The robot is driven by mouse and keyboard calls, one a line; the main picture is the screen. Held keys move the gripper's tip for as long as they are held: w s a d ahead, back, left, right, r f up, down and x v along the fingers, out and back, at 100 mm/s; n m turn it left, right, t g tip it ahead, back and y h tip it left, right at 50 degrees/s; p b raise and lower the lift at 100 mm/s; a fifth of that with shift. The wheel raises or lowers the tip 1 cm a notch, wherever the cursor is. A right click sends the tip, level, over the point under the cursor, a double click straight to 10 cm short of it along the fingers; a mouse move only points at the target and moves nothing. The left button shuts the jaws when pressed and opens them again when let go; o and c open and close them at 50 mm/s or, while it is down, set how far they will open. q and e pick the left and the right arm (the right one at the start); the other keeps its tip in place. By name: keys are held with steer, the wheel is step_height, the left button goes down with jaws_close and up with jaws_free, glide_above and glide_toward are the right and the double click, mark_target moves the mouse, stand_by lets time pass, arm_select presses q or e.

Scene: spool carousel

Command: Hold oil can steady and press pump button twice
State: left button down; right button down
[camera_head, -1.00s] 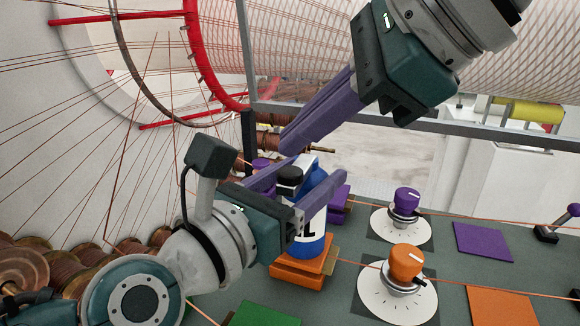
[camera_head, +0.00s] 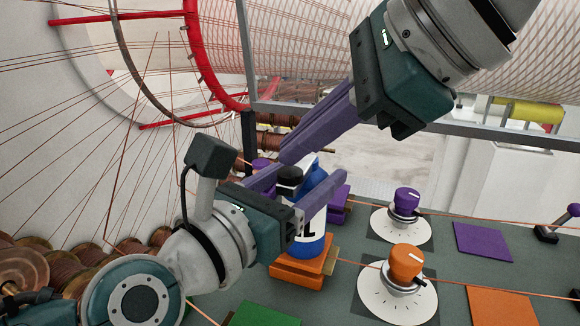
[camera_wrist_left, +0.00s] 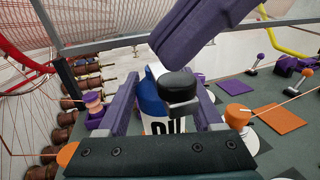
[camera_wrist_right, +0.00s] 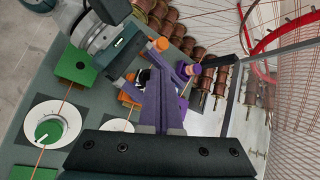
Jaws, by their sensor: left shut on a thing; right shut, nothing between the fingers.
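The oil can (camera_head: 312,225) is a blue and white bottle with a black pump button (camera_head: 289,178) on top. It stands upright on an orange block (camera_head: 300,268). My left gripper (camera_head: 290,190) is shut on the can's body from the left; in the left wrist view its fingers flank the can (camera_wrist_left: 152,100). The black pump button (camera_wrist_left: 179,88) shows there too. My right gripper (camera_head: 284,160) is shut and empty, with its purple fingertips just above the button. I cannot tell whether they touch it. In the right wrist view the fingers (camera_wrist_right: 158,75) hide most of the can.
An orange knob (camera_head: 405,265) and a purple knob (camera_head: 405,203) on white dials stand to the right. Flat purple (camera_head: 483,241) and orange pads lie beyond them. Copper spools (camera_head: 65,270) and thin wires fill the left. A wire runs across the table close to the can.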

mark_target(302, 174)
steer(key=shift+f, duration=0.6)
stand_by(0.8)
steer(key=shift+r, duration=1)
steer(key=shift+r, duration=2.55)
arm_select(q)
jaws_free()
